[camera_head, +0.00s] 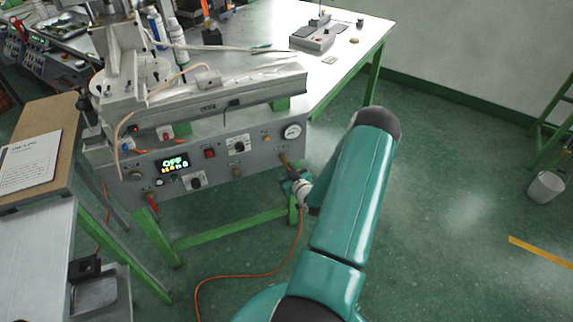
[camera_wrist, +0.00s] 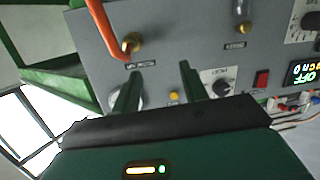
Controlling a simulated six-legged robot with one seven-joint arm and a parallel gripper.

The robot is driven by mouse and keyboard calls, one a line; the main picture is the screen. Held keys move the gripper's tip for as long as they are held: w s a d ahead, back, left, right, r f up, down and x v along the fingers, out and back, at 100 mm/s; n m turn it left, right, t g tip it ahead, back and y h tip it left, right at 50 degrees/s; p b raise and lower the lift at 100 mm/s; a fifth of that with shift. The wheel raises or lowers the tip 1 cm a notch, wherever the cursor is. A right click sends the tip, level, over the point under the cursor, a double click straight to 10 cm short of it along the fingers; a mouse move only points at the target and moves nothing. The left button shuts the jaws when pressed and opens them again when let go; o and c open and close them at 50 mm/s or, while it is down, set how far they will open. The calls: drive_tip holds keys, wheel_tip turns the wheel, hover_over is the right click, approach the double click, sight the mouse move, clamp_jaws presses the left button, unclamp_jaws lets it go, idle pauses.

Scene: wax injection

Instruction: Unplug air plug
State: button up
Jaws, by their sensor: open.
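The air plug (camera_wrist: 131,43) is a brass fitting with an orange hose (camera_wrist: 103,22), seated in the grey machine panel (camera_wrist: 190,40). In the wrist view it lies at the upper left, just beyond the tip of the left finger. My gripper (camera_wrist: 158,68) is open, with its two green fingers apart and nothing seen between them. In the head view my gripper (camera_head: 292,184) is at the panel's lower right corner, close to a brass fitting, and partly hides the hose's upper end. The orange hose (camera_head: 300,232) runs down to the floor there.
The panel has a gauge (camera_head: 292,131), knobs, a red switch (camera_head: 209,153) and a display (camera_head: 173,163) reading OFF. Green table legs (camera_head: 220,234) stand below it. A wooden stand (camera_head: 40,118) is at the left. The floor to the right is mostly clear.

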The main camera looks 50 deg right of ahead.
sight(288, 168)
drive_tip(key=s+f+m+h, duration=0.2)
drive_tip(key=s+f, duration=0.2)
drive_tip(key=s, duration=0.1)
drive_tip(key=shift+d+t+h, duration=0.2)
drive_tip(key=shift+t+h, duration=0.2)
drive_tip(key=shift+s, duration=0.1)
drive_tip(key=shift+x, duration=4.5)
drive_tip(key=shift+c, duration=0.2)
clamp_jaws()
